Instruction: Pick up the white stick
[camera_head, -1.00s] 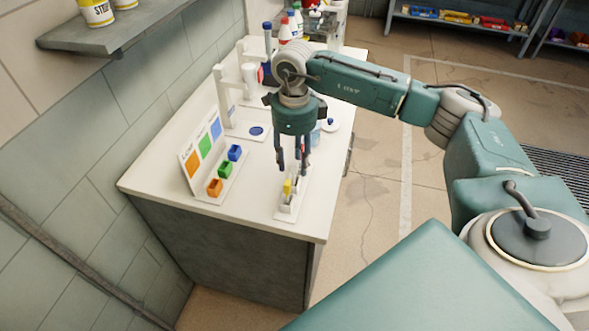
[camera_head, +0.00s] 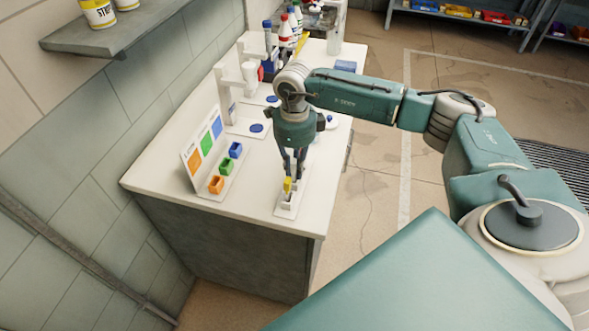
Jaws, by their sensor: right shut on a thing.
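A small white rack (camera_head: 287,209) stands near the front right edge of the white counter. A yellow piece (camera_head: 288,184) stands upright in it. The white stick (camera_head: 297,184) is a small pale upright shape beside the yellow piece, mostly hidden by the fingers. My right gripper (camera_head: 294,176) points straight down over the rack, its fingers closed together on the white stick just behind the yellow piece. The stick still appears to be at the rack. My left gripper is out of view.
Orange, green and blue bins (camera_head: 225,167) stand before a colour card (camera_head: 203,143) to the left. A white stand (camera_head: 226,97) and several bottles (camera_head: 287,30) are farther back. A shelf (camera_head: 115,30) juts from the left wall. The counter front (camera_head: 220,245) drops to the floor.

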